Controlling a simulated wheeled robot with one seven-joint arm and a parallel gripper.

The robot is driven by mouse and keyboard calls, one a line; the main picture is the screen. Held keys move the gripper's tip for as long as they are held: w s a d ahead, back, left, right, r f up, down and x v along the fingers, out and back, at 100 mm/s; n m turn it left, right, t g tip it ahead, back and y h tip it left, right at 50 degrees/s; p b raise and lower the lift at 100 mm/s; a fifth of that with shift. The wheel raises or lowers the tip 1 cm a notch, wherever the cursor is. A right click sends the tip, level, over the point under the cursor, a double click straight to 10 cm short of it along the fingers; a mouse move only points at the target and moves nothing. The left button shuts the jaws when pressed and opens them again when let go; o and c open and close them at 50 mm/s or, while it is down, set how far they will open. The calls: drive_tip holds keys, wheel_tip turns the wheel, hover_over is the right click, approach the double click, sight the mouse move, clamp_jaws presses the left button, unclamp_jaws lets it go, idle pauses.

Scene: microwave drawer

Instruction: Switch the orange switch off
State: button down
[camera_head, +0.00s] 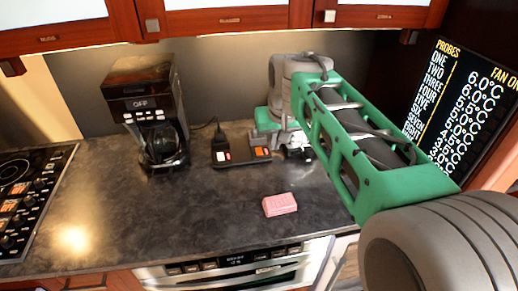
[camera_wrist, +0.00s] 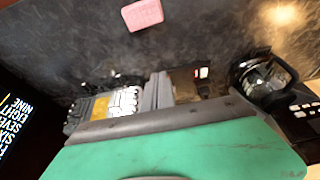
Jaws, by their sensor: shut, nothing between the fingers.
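A dark switch box (camera_head: 236,164) lies flat on the counter, right of the coffee maker. My gripper (camera_wrist: 159,84) is shut and empty, pointing down beside or over the box's right end. The orange switch is hidden there by my gripper. I cannot tell whether the fingers touch it, nor its position.
A pink block (camera_head: 280,204) lies on the counter in front of the box. A black coffee maker (camera_head: 148,108) stands left, its cord running to the box's rear. A cooktop (camera_head: 25,195) is far left, a display (camera_head: 465,105) far right. The front counter is mostly clear.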

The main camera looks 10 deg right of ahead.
drive_tip(key=w+f+b, duration=0.1)
drive_tip(key=w+f, duration=0.1)
drive_tip(key=w, duration=0.7)
drive_tip(key=b, duration=0.1)
hover_over(258, 149)
drive_tip(key=s, duration=0.5)
wheel_tip(258, 149, down, 3)
drive_tip(key=shift+w+d+f, duration=0.1)
drive_tip(key=shift+f, duration=0.05)
drive_tip(key=p+x, duration=0.1)
drive_tip(key=x, duration=0.3)
drive_tip(key=p+x, duration=0.1)
drive_tip(key=x, duration=0.3)
drive_tip(key=s+p+x, duration=0.1)
drive_tip(key=x, duration=0.3)
drive_tip(key=shift+w+f, duration=0.15)
drive_tip(key=shift+f, duration=0.3)
drive_tip(key=shift+w+f, duration=0.1)
drive_tip(key=shift+f, duration=0.55)
